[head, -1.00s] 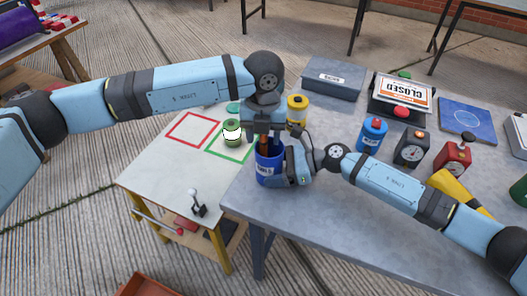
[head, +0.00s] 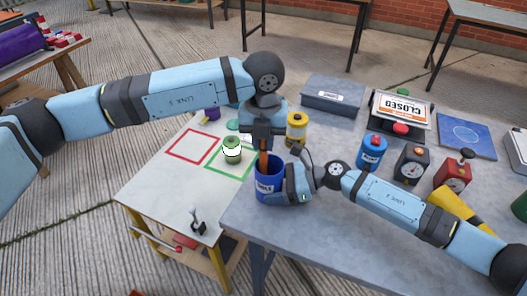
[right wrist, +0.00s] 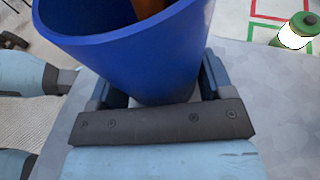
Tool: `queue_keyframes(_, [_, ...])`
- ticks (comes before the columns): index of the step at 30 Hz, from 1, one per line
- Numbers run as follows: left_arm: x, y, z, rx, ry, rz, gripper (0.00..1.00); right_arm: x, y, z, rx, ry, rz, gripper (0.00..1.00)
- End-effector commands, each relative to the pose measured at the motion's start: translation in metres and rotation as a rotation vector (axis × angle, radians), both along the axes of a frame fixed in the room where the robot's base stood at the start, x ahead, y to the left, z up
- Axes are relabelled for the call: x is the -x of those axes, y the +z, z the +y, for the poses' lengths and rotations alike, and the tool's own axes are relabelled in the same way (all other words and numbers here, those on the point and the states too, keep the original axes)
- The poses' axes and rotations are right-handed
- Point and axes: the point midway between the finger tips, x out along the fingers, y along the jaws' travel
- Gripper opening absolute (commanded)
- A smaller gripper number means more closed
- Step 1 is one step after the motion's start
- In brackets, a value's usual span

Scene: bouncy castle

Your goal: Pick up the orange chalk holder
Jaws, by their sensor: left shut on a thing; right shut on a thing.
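The orange chalk holder (head: 263,161) stands upright, its lower part hidden inside the blue cup (head: 267,184). Its upper end is between the fingers of my left gripper (head: 262,144), which is shut on it from above. My right gripper (head: 288,186) is shut around the side of the blue cup, close to the table top. In the right wrist view, the right gripper's fingers (right wrist: 160,88) flank the cup (right wrist: 130,55), and part of the orange holder (right wrist: 148,8) shows inside its mouth.
A green-lidded jar (head: 232,151) stands left of the cup, by the green square. A yellow can (head: 297,127) stands behind it. A grey case (head: 332,93), a sign (head: 403,105), a blue can (head: 371,151) and timers fill the right table. Its front (head: 330,235) is clear.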

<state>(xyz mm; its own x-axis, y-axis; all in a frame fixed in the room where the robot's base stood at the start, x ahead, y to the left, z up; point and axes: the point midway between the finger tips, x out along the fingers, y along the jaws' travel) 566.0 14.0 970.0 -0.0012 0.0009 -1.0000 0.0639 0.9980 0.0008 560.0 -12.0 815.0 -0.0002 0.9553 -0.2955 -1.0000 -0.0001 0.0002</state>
Motion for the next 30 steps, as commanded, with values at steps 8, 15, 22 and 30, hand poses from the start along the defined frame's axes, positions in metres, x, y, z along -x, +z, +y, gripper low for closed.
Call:
queue_keyframes(8, [0.000,0.079,-0.001,0.001,0.000,-0.005,0.00,0.000,0.000,0.000,0.000,0.000,0.000,0.61])
queue_keyframes(15, [0.000,0.127,0.000,0.001,0.000,-0.003,0.00,0.000,0.000,0.000,0.000,0.000,0.000,0.61])
queue_keyframes(22, [0.000,0.142,0.000,0.001,0.000,-0.001,0.00,0.000,0.000,0.000,0.000,0.000,0.000,0.61])
queue_keyframes(30, [0.000,0.143,0.000,0.001,0.000,-0.001,0.00,0.000,0.000,0.000,0.000,0.000,0.000,0.78])
